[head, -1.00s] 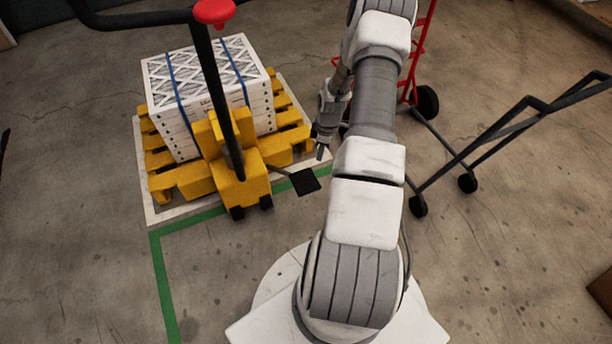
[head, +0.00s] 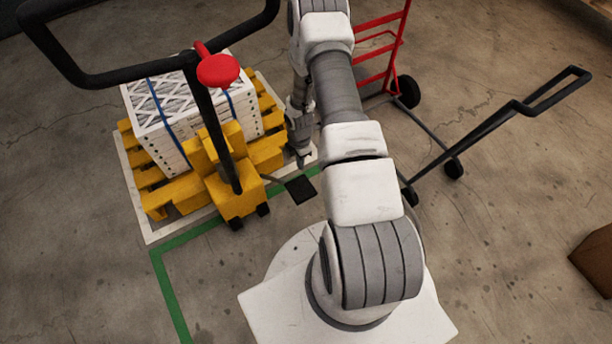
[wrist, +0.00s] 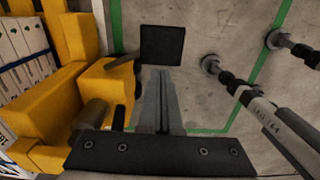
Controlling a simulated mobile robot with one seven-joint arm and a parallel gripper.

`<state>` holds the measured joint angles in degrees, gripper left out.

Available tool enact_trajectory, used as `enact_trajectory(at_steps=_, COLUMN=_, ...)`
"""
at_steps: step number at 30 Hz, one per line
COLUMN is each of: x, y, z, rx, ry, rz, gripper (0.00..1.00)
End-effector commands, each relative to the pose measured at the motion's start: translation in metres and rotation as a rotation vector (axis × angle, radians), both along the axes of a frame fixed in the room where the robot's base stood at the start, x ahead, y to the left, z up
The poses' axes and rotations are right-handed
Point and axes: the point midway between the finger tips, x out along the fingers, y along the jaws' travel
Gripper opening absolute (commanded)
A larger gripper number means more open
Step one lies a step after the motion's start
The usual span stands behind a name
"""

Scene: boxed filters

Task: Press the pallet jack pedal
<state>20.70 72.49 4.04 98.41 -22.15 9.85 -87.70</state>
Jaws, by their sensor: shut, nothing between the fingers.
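The pallet jack pedal (head: 300,190) is a flat black square plate on a thin arm, low at the right side of the yellow pallet jack (head: 236,202). My gripper (head: 301,160) points down just behind the pedal in the head view. In the wrist view the pedal (wrist: 162,46) lies just beyond the tips of my gripper (wrist: 159,72), whose fingers are together and empty. The tips look apart from the pedal, but the height between them is hard to judge. The jack's yellow body (wrist: 70,95) fills the left of the wrist view.
Boxed filters (head: 165,125) with blue straps sit on a yellow pallet (head: 153,203). The jack's black handle with a red knob (head: 218,70) rises at left. A red hand truck (head: 385,50) and a black-handled cart (head: 520,108) stand at right. Green floor tape (head: 165,275) runs in front.

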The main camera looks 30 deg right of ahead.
Motion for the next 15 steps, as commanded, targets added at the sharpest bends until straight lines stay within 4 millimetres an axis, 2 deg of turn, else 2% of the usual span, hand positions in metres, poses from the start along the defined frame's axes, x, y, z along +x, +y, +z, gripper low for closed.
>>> enact_trajectory(at_steps=4, x=-0.0004, y=0.0056, z=0.0003, rx=-0.002, ry=0.002, rz=0.032, gripper=0.00)
enact_trajectory(at_steps=15, x=-0.0003, y=0.0059, z=-0.0017, rx=-0.002, ry=0.002, rz=0.034, gripper=0.00)
